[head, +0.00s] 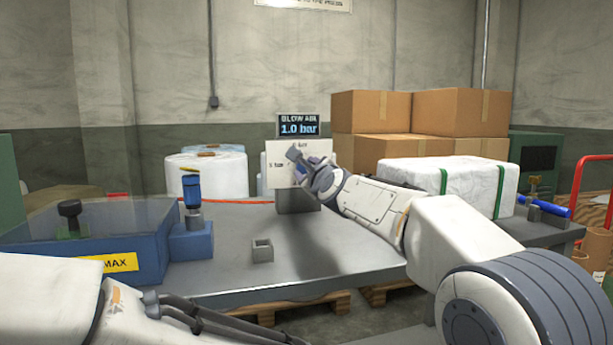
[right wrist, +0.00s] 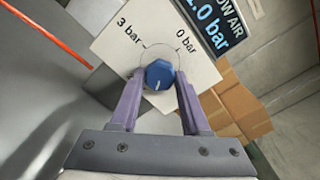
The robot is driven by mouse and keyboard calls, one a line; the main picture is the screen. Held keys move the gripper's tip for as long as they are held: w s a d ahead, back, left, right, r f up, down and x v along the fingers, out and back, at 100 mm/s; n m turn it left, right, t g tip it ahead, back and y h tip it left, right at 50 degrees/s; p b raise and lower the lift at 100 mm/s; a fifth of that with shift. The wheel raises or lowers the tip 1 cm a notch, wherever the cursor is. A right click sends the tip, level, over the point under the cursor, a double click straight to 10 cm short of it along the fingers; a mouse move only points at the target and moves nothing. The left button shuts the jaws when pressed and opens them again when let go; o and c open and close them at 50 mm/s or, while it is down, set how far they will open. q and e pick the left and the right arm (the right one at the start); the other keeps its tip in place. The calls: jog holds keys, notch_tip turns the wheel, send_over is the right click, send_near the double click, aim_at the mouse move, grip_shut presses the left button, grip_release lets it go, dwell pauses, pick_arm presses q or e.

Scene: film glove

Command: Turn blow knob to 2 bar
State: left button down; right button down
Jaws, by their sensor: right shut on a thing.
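The blue blow knob (right wrist: 159,74) sits on a white panel (right wrist: 112,35) marked 3 bar and 0 bar. In the right wrist view its white pointer mark is toward the lower edge, between my fingers. My right gripper (right wrist: 160,84) is shut on the knob, one purple finger on each side. In the head view my right gripper (head: 302,164) is in front of the panel (head: 278,178) and hides the knob. The display (head: 298,126) above the panel reads BLOW AIR 1.0 bar. My left arm shows at lower left; its gripper is not seen.
The panel stands at the back of a grey table (head: 330,250). A blue machine (head: 110,240) is at left and a small grey square holder (head: 262,250) is in front. A white wrapped block (head: 445,178) with green straps lies at right, before cardboard boxes (head: 460,112).

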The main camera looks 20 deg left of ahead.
jog(key=m, duration=0.5)
jog(key=shift+f+m+b, duration=0.15)
jog(key=shift+m+b, duration=0.25)
jog(key=shift+a, duration=0.1)
dwell(0.3)
jog(key=shift+c, duration=1.9)
grip_release()
